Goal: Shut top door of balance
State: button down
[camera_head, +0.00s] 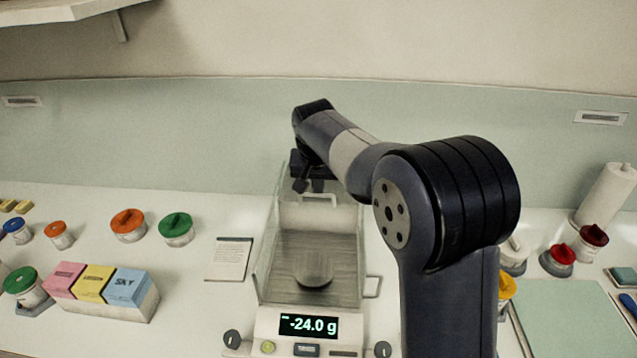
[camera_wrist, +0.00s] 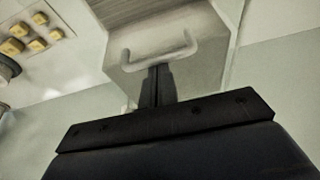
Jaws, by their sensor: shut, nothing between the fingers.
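The balance (camera_head: 290,320) stands in the middle of the bench, with a clear-walled chamber and a display reading -24.0 g. A round pan (camera_head: 314,270) shows inside the chamber. A pale panel, which looks like the top door (camera_head: 335,217), lies at the chamber's rear with a white bar handle (camera_head: 320,197). How far the door is open is hard to tell. My gripper (camera_head: 308,187) is shut and empty at the balance's rear, close to the handle. In the wrist view the fingers (camera_wrist: 157,75) point at the handle (camera_wrist: 160,47); contact is unclear.
A side handle (camera_head: 373,287) sticks out at the balance's right. A printed card (camera_head: 230,258) lies to its left. Farther left are lidded jars (camera_head: 176,229) and a box block (camera_head: 104,290). My arm covers the bench right of the balance. A green mat (camera_head: 570,320) lies far right.

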jog(key=s+b, duration=0.6)
jog(key=s, duration=1.2)
jog(key=shift+s+a, duration=0.3)
jog(key=v, duration=1)
jog(key=shift+r, duration=0.4)
jog(key=shift+s, duration=0.1)
jog(key=x, duration=1.1)
jog(key=shift+w, duration=0.35)
